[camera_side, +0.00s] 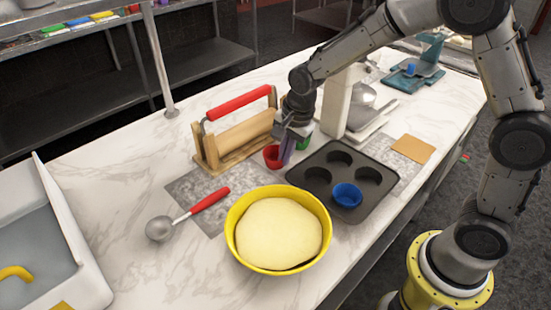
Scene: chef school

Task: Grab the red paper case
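The red paper case (271,157) is a small cup on the counter, just in front of the wooden rolling pin stand. My gripper (288,150) points down right beside it, on its right side, with its fingers partly in front of the cup's edge. I cannot tell whether the fingers touch or straddle the case's wall, or how far apart they are. A green case (305,142) is partly hidden behind my gripper. A blue case (347,195) sits in the front cup of the dark muffin tin (310,181).
A yellow bowl of dough (279,270) stands in front. A red-handled scoop (190,214) lies on the left.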

